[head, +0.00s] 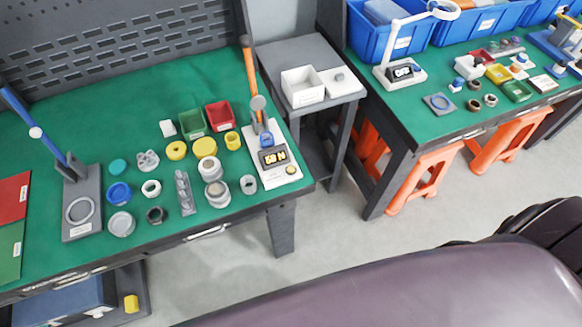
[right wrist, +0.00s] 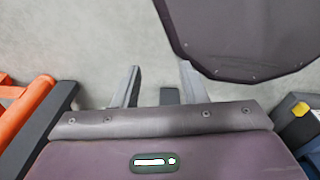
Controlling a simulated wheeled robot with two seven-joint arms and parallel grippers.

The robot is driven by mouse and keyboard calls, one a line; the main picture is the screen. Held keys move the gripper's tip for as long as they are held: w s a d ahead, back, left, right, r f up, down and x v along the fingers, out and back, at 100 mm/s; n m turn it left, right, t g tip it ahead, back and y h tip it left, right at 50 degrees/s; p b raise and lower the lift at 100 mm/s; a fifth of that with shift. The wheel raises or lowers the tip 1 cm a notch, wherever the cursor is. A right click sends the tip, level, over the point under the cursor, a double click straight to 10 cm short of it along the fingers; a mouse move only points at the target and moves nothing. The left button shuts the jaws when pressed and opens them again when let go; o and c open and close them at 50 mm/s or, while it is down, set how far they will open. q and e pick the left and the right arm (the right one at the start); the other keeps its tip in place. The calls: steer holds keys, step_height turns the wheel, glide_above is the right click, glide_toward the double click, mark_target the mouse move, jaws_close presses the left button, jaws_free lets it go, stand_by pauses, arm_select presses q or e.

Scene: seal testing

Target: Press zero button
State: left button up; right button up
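No label reading zero is legible. A white device (head: 273,172) with an orange lever stands at the right end of the left green bench. It has a lit yellow display (head: 272,156), a round yellow button (head: 291,170) and a blue part (head: 266,140). A white lamp device (head: 401,75) on the right bench has a display that seems to read OFF and a blue button (head: 417,69). In the right wrist view my right gripper (right wrist: 160,67) has its fingers apart with nothing between them, above the grey floor. My left gripper is not in view.
A small grey table (head: 300,50) between the benches holds a white box (head: 302,87) and a white unit (head: 343,82). Several cups, rings and bins crowd the left bench (head: 110,95). Orange stools (head: 425,180) stand under the right bench. Grey floor (head: 330,230) lies open in front.

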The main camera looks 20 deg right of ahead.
jaws_close()
steer(key=shift+d, duration=0.1)
stand_by(1.2)
